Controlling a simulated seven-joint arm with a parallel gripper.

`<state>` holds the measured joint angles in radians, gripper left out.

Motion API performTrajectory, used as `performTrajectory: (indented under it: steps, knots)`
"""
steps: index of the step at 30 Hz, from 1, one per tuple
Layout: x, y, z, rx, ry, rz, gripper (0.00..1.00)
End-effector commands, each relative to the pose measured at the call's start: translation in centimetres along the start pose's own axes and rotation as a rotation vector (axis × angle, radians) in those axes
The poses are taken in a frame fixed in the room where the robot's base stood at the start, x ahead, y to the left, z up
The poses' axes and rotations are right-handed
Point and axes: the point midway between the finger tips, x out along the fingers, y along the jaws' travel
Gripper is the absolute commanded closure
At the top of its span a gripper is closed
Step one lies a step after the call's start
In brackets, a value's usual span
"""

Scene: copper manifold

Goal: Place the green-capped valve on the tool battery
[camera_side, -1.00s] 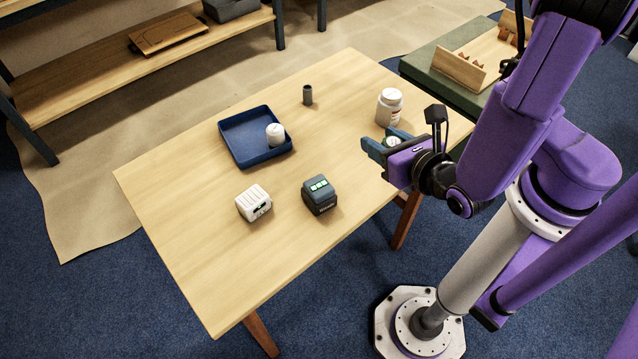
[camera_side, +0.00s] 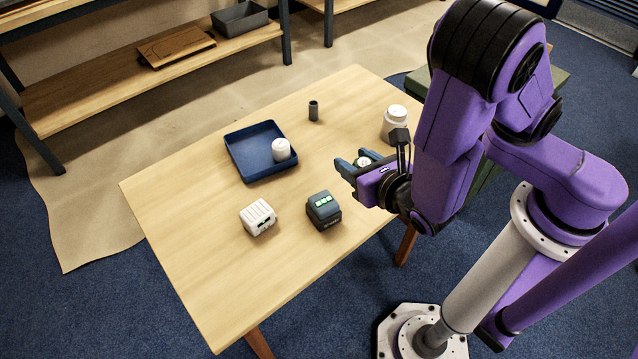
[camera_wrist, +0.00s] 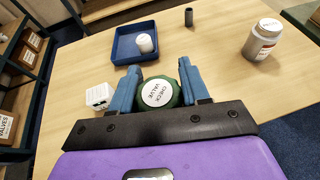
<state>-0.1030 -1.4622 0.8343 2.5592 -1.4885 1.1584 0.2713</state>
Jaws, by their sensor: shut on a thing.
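The green-capped valve (camera_wrist: 160,94), with a white round label reading "CHECK VALVE", is between the blue fingers of my gripper (camera_wrist: 158,85). In the side view the valve (camera_side: 363,162) shows small in my gripper (camera_side: 352,166), above the table's right part. The tool battery appears to be the dark block with green lights on top (camera_side: 323,209). It stands on the table to the left of and below my gripper in the side view, apart from it. I cannot make it out in the wrist view, where my gripper may hide it.
A white block (camera_side: 258,217) stands left of the dark block. A blue tray (camera_side: 245,167) holds a white cylindrical container (camera_side: 281,149). A grey cylinder (camera_side: 313,111) and a white-lidded jar (camera_side: 394,122) stand farther back. The table's left part (camera_side: 180,190) is clear.

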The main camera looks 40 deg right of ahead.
Motion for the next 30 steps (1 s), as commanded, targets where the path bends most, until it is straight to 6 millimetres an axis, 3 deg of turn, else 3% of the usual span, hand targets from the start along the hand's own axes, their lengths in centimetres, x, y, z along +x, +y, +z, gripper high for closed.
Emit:
performTrajectory:
  steps: [6, 15, 23, 30]
  knots:
    - [2.3, 1.6, -0.3, 0.001, -0.001, -0.004, 0.88]
    - [6.5, 3.8, -3.4, 0.001, -0.001, -0.003, 0.88]
    - [8.0, 4.7, -4.5, 0.001, -0.001, -0.002, 0.88]
    - [8.9, 4.7, -6.8, -0.001, 0.0, 0.0, 0.88]
